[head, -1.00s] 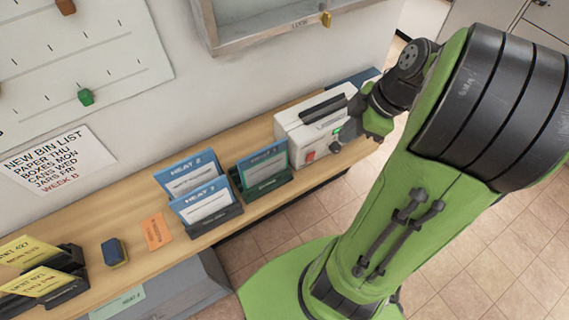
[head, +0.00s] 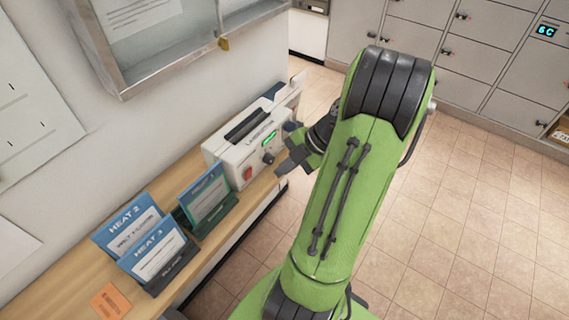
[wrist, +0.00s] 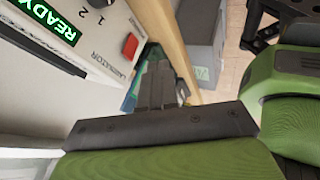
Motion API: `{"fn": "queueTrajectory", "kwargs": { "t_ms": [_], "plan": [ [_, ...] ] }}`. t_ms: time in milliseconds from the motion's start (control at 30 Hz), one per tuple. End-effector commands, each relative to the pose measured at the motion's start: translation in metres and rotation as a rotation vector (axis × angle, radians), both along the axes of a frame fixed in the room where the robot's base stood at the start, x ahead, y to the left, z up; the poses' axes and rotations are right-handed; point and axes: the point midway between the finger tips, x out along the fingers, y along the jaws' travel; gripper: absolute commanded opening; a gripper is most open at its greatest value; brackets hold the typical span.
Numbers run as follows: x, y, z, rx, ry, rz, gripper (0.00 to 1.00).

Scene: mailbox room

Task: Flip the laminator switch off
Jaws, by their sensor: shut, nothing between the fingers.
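The white laminator (head: 228,152) stands on the wooden counter, with a black handle on top and a lit green display (head: 270,138). In the wrist view the display (wrist: 50,22) reads READY, and the red switch (wrist: 129,45) shows near the panel's edge. My gripper (head: 286,162) is shut and empty in front of the panel, right of the knob. In the wrist view its fingers (wrist: 157,72) point past the switch, just beside it and apparently apart from it.
Blue heat-sheet holders (head: 145,245) and a green-fronted holder (head: 205,198) stand left of the laminator on the counter (head: 62,292). An orange card (head: 110,301) lies near the front edge. A wall cabinet (head: 165,60) hangs above. Tiled floor (head: 440,220) is open to the right.

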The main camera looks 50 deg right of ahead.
Motion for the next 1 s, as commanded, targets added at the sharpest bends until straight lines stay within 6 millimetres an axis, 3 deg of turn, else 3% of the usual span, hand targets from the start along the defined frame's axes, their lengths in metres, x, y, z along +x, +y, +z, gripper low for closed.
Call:
{"fn": "queueTrajectory", "kwargs": {
  "t_ms": [233,500,1000],
  "plan": [
    [0.026,0.024,-0.045,0.003,0.002,0.003,0.0],
    [0.063,0.024,-0.037,-0.001,0.002,0.001,0.0],
    [0.075,0.025,-0.033,-0.006,0.071,0.01,0.0]
  ]
}}
